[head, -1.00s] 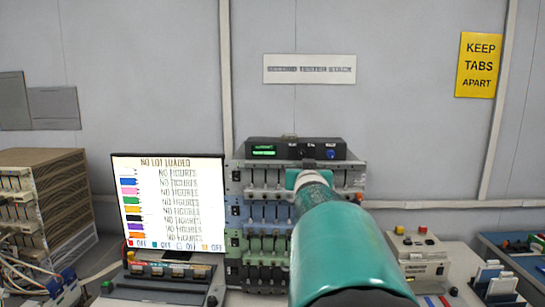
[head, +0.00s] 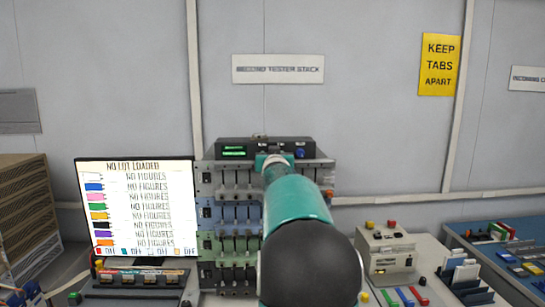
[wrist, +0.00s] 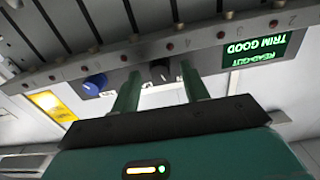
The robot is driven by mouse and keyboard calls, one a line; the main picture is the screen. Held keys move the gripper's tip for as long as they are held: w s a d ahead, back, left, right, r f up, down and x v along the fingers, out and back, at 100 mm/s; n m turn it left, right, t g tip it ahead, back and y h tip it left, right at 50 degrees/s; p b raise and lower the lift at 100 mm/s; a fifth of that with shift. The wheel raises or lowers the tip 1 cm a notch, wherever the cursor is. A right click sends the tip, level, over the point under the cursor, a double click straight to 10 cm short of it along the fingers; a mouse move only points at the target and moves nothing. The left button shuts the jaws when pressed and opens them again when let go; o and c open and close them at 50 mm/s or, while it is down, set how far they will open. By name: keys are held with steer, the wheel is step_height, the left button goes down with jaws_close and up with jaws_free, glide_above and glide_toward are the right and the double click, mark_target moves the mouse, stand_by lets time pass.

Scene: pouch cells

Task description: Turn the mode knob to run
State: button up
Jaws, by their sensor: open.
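The black control box (head: 268,146) sits on top of the tester stack, with a lit green display (head: 234,150) at its left. In the wrist view, which is upside down, the display (wrist: 255,50) reads "TRIM GOOD". A black knob (wrist: 160,71) shows between the two green fingers of my gripper (wrist: 157,80), which is open; I cannot tell whether they touch it. A blue knob (wrist: 94,85) lies outside the fingers; it also shows in the head view (head: 300,153). Which knob is the mode knob, and its setting, cannot be read. My arm hides the black knob in the head view.
Tester rows (head: 228,215) stand below the box. A monitor (head: 137,210) reading "NO LOT LOADED" stands left. A beige device (head: 390,250) and a blue tray (head: 500,250) are on the right. A yellow sign (head: 439,64) hangs on the wall.

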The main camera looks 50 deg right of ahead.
jaws_close()
steer(key=shift+n, duration=1.4)
steer(key=c, duration=1)
jaws_free()
steer(key=c, duration=1)
jaws_free()
jaws_free()
steer(key=v, duration=1.3)
steer(key=shift+s+a, duration=0.25)
